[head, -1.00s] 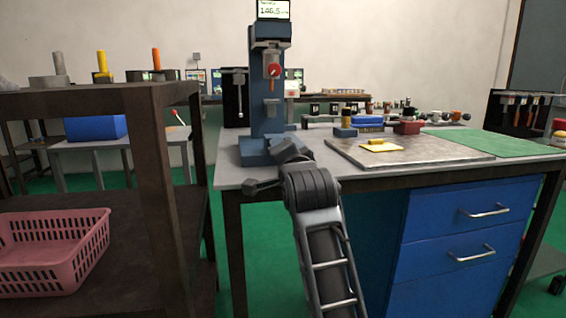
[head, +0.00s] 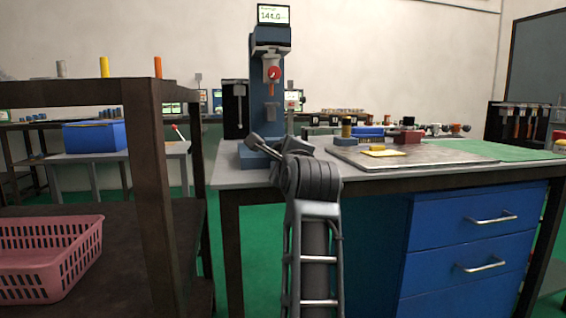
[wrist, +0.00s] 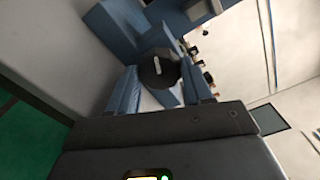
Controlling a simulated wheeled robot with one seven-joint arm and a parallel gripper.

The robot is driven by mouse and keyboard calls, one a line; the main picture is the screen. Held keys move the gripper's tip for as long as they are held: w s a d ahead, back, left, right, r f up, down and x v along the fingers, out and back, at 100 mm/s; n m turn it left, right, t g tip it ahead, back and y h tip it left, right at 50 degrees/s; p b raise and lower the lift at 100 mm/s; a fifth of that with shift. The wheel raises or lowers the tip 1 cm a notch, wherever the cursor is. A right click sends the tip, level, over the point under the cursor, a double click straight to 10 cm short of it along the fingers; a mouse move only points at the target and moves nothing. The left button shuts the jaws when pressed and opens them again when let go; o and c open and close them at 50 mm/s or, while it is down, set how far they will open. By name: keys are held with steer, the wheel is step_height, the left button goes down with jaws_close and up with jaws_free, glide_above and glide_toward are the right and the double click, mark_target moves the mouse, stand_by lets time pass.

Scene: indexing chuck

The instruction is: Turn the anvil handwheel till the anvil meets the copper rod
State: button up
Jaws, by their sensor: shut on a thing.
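The blue press (head: 268,60) stands at the back left of the bench, with a display (head: 273,14) on top reading about 144.0. The copper rod (head: 271,89) hangs below the red-marked chuck (head: 273,73). The grey-blue anvil (head: 271,113) sits beneath it, with a small gap seeming to show between them. In the wrist view the handwheel is a dark round disc (wrist: 160,72) with a pale mark. My gripper (wrist: 162,88) is shut on the handwheel, one finger at each side. In the head view my arm hides the handwheel and fingers.
A dark rack (head: 140,85) with upright rods and a pink basket (head: 48,262) stands close on the left. The grey plate (head: 440,153) and green mat (head: 520,150) lie on the bench to the right. Blue drawers (head: 470,245) fill the bench front.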

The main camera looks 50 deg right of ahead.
steer(key=shift+w+f+m, duration=0.1)
steer(key=shift+f+m, duration=0.05)
steer(key=shift+m, duration=0.35)
steer(key=shift+b, duration=0.3)
steer(key=o, duration=1)
steer(key=shift+o, duration=0.2)
